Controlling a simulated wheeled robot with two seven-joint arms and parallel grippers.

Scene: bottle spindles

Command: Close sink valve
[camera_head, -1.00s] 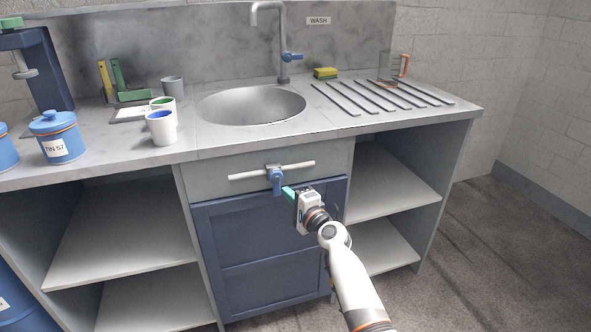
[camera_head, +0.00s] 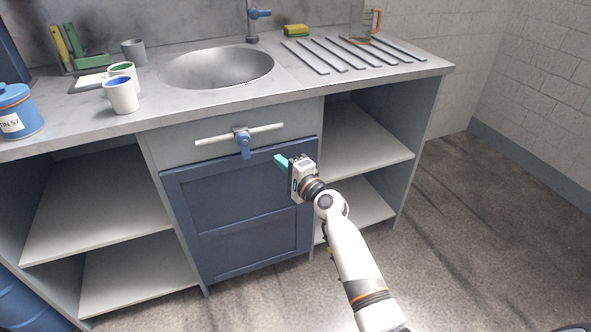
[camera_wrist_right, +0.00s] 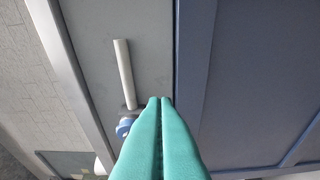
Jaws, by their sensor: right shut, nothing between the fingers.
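The sink valve is a blue handle (camera_head: 244,148) on a white horizontal pipe (camera_head: 213,138) across the grey panel below the sink. The handle hangs down, across the pipe. My right gripper (camera_head: 278,161) is in front of the blue cabinet door, to the right of the handle and apart from it. Its teal fingers are shut with nothing between them. In the right wrist view, the closed fingertips (camera_wrist_right: 160,101) partly cover the valve; part of its blue handle (camera_wrist_right: 124,127) and the pipe (camera_wrist_right: 123,75) show to their left. My left gripper is not in view.
The sink basin (camera_head: 219,68) is set in the grey counter above. A tap with a blue lever (camera_head: 260,14) stands behind it. White cups (camera_head: 121,95) and a blue tin (camera_head: 18,112) stand on the left. Open shelves (camera_head: 365,150) flank the blue door (camera_head: 245,205).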

